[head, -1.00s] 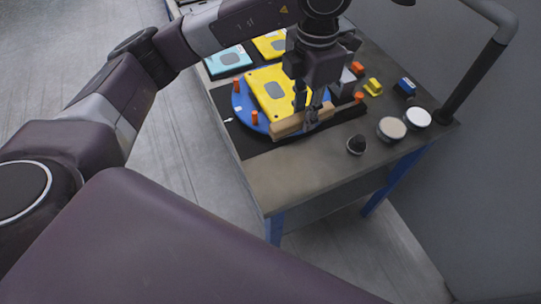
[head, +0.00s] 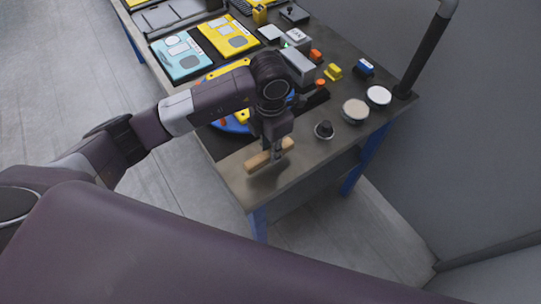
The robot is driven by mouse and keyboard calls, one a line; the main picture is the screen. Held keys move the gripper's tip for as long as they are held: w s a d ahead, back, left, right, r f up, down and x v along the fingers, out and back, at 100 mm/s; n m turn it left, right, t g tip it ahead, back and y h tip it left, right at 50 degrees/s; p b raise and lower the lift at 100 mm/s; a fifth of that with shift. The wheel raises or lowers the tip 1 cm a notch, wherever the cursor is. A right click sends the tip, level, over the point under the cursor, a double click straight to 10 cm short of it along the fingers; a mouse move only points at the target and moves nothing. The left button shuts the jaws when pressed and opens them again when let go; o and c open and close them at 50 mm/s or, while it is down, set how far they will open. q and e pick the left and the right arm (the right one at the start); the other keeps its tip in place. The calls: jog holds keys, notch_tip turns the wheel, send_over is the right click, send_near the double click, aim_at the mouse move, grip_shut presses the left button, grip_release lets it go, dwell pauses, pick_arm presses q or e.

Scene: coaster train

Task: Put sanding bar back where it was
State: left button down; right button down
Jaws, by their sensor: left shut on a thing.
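The sanding bar (head: 258,161) is a light wooden block near the front edge of the workbench (head: 232,182). My left gripper (head: 275,156) comes down over it from above and is shut on it. I cannot tell whether the bar touches the bench top or is just above it. My right gripper is not in view.
Behind my left arm, a blue round plate (head: 234,124) with a yellow panel is partly hidden. To the right are a black knob (head: 323,130), a beige-topped round tin (head: 355,110) and a white-topped one (head: 379,96). Teal (head: 181,57) and yellow (head: 229,35) panels lie further back.

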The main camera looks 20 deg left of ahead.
pick_arm(q)
notch_tip(320, 180, down, 4)
jog(key=shift+s+r+p, duration=0.1)
jog(key=shift+r+p, duration=0.1)
jog(key=shift+p, duration=0.3)
jog(key=shift+f, duration=0.25)
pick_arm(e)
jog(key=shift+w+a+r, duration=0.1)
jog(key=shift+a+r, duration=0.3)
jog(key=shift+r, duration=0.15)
pick_arm(q)
jog(key=shift+f, duration=0.2)
jog(key=c, duration=2)
grip_release()
jog(key=shift+c, duration=0.2)
jog(key=o, duration=0.3)
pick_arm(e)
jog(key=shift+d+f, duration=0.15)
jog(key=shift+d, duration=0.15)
pick_arm(q)
jog(key=shift+r, duration=0.15)
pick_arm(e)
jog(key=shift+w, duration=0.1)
